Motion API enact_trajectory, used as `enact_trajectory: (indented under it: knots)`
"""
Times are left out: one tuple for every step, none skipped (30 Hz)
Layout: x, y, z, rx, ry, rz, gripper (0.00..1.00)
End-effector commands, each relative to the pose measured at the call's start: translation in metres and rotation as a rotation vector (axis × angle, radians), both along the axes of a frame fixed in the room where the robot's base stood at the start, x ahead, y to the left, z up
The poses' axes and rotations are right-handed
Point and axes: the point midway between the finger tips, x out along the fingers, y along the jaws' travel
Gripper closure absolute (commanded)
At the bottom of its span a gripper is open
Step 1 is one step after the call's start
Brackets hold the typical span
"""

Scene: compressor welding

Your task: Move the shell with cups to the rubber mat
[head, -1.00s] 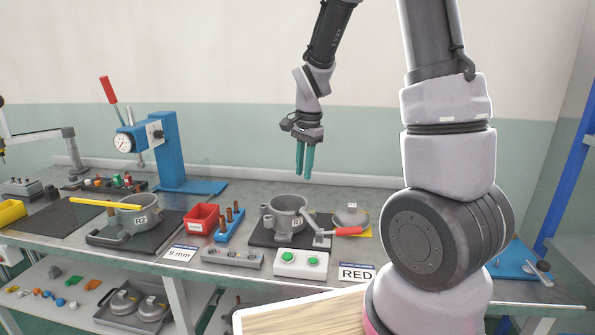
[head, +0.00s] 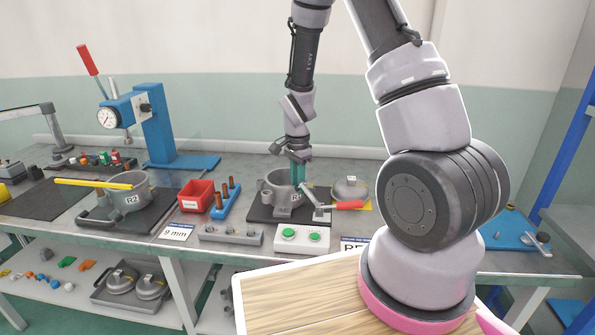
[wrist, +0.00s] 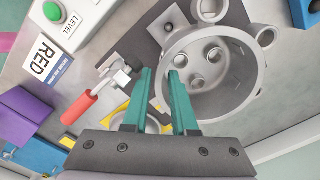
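The shell with cups (head: 283,198), a grey open cylinder, stands on a dark plate; it also shows in the wrist view (wrist: 225,100) with several round cups inside. My gripper (head: 298,184) points down at the shell's right side. In the wrist view my gripper (wrist: 161,74) has its two teal fingers apart with nothing gripped. The fingertips are close to the shell's rim, one overlapping the wall in the picture and one outside; contact cannot be told. A bare dark mat (head: 45,199) lies at the left of the bench. Another shell marked R2 (head: 128,196) sits on a second dark mat (head: 150,215).
A red-handled clamp (head: 345,205) is close by the shell, in front of my fingers. A button box (head: 301,238) stands in front. A red bin (head: 196,194) and a blue rack with copper pins (head: 226,202) stand left. A blue press (head: 158,130) rises behind.

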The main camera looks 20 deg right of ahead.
Motion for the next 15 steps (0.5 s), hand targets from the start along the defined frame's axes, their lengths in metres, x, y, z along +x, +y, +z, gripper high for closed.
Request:
enact_trajectory:
  knots:
    - [-0.0004,-0.0002,-0.0047,0.000,0.002,-0.001,0.74]
    - [-0.0003,-0.0001,-0.0065,0.001,0.001,0.000,0.74]
    - [-0.0002,-0.0001,-0.0083,0.001,0.001,0.000,0.74]
    - [-0.0002,-0.0001,-0.0092,0.001,0.000,0.000,0.74]
    - [-0.0001,0.0001,-0.0098,0.001,0.000,-0.001,0.74]
    - [-0.0001,0.0001,-0.0103,0.001,0.000,-0.001,0.74]
    - [0.0000,0.0001,-0.0105,0.001,-0.001,-0.001,0.74]
    - [0.0000,0.0001,-0.0106,0.000,-0.001,-0.001,0.74]
    - [0.0000,0.0001,-0.0105,0.000,-0.001,-0.001,0.74]
    - [0.0000,0.0001,-0.0105,0.000,-0.001,0.000,0.74]
    - [0.0000,0.0001,-0.0104,0.000,-0.001,0.000,0.74]
    - [0.0000,0.0001,-0.0104,0.000,-0.001,0.000,0.74]
    - [0.0000,0.0001,-0.0104,0.000,-0.001,0.000,0.78]
    - [0.0000,0.0001,-0.0104,0.000,-0.001,0.000,0.89]
    - [0.0000,0.0001,-0.0103,0.000,-0.001,0.000,1.00]
